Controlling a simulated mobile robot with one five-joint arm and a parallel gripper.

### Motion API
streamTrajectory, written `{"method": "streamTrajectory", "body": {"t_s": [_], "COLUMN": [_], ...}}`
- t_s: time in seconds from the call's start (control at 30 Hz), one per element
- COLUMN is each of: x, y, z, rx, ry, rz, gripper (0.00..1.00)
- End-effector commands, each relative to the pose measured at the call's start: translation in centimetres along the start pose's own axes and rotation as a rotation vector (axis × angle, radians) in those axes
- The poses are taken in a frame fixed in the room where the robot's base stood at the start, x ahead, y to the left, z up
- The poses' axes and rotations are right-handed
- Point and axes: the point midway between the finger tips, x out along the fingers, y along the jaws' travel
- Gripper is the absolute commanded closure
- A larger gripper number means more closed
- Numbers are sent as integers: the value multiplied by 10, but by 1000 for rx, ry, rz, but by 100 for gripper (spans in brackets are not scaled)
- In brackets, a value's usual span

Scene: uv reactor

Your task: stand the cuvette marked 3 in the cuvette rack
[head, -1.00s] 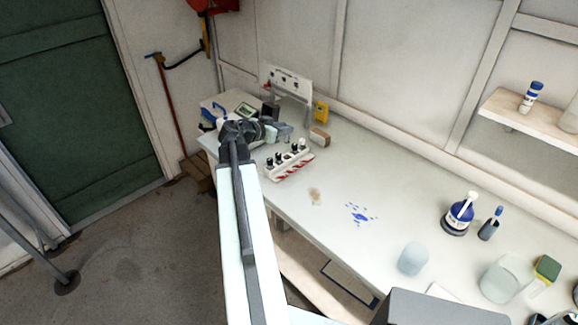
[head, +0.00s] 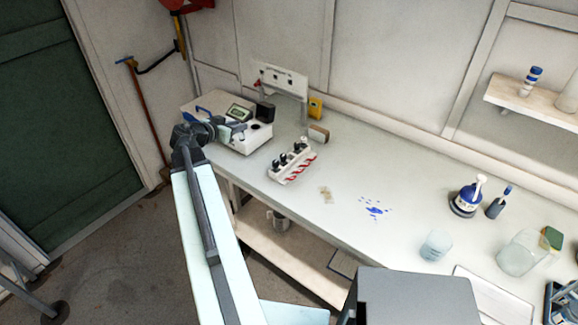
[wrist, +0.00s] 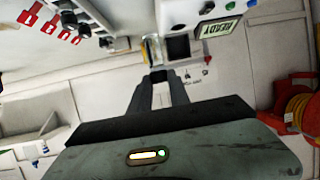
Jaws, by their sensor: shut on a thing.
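My gripper (head: 238,128) is shut in front of the white reactor box, at the left end of the bench. In the wrist view its two dark fingers (wrist: 160,78) close on a narrow pale piece (wrist: 160,97), which looks like a clear cuvette; its mark cannot be read. The cuvette rack (head: 290,176) is a white block with red marks on its front, to the right of my gripper and apart from it. Several dark-capped cuvettes (head: 284,160) stand in it. The rack also shows upside down in the wrist view (wrist: 62,8), at the top left.
The reactor box (head: 238,142) has a small display, which reads READY in the wrist view (wrist: 219,27). A black block (head: 265,112), a yellow device (head: 315,107) and a brown-and-white block (head: 318,134) stand behind the rack.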

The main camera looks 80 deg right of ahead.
Motion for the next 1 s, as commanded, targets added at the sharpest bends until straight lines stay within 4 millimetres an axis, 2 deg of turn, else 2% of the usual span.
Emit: {"method": "streamTrajectory", "body": {"t_s": [0.17,0.3,0.43,0.53,0.67,0.9,1.0], "x": [46,83,103,108,110,129,134], "y": [53,104,136,144,144,144,144], "z": [-6,-13,-18,-20,-14,32,42], "rx": [19,34,42,44,44,44,44], "ry": [-3,-2,0,1,1,1,1], "rz": [44,77,94,97,97,97,97], "gripper": [100,100,100,100,100,100,100]}}
